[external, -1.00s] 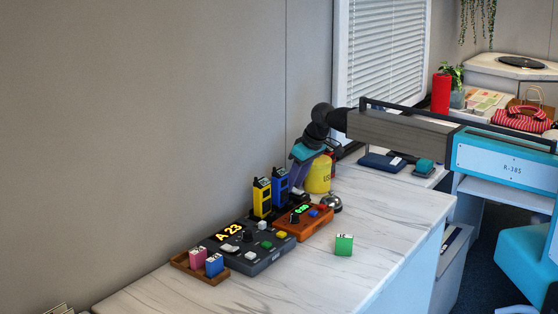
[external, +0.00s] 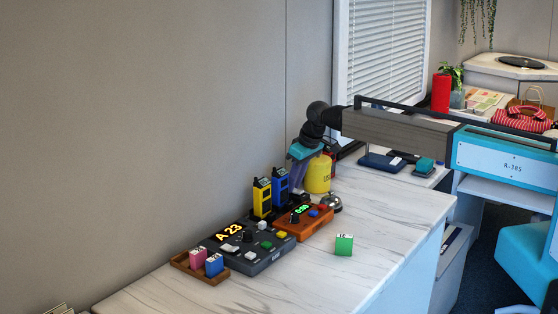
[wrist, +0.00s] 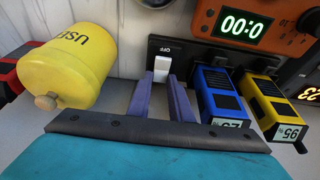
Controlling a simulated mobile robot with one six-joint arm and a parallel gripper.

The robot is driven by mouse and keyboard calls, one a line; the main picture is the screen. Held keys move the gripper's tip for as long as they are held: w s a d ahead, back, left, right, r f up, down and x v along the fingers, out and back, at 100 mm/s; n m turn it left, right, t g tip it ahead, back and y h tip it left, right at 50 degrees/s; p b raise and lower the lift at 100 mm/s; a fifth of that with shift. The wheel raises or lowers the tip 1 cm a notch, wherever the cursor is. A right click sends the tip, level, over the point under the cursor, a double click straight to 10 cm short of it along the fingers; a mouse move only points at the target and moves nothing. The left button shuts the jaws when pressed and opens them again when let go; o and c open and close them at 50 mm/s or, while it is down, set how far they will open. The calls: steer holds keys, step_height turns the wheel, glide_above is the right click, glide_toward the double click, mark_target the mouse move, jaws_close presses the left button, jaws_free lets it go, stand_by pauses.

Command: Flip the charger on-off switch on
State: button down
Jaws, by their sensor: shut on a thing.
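The black charger panel (wrist: 192,57) shows in the wrist view with a white switch (wrist: 162,66) and an "OFF" label beside it. My gripper (wrist: 163,82) has its two purple fingers shut on the white switch, one on either side of it. In the external view my gripper (external: 298,186) points down between the blue radio and the yellow canister. The switch and panel are hidden there behind the radios and my gripper.
A blue radio (wrist: 220,90) and a yellow radio (wrist: 275,95) stand close beside my fingers. A yellow canister (wrist: 70,65) is on the other side. An orange timer box (external: 305,220) and a bell (external: 331,203) are nearby. A green block (external: 344,245) lies on the open counter.

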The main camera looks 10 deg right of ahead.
mark_target(296, 191)
steer(key=shift+w+a+g+h+p, duration=0.3)
steer(key=shift+g+h+p, duration=0.2)
steer(key=shift+p, duration=0.1)
steer(key=shift+f+g+h, duration=0.1)
steer(key=shift+g+h, duration=0.3)
steer(key=c, duration=1.6)
jaws_free()
steer(key=r, duration=0.4)
steer(key=r+b, duration=0.1)
steer(key=r, duration=0.4)
steer(key=s+d+r+b, duration=0.1)
steer(key=r, duration=0.3)
steer(key=shift+r, duration=0.35)
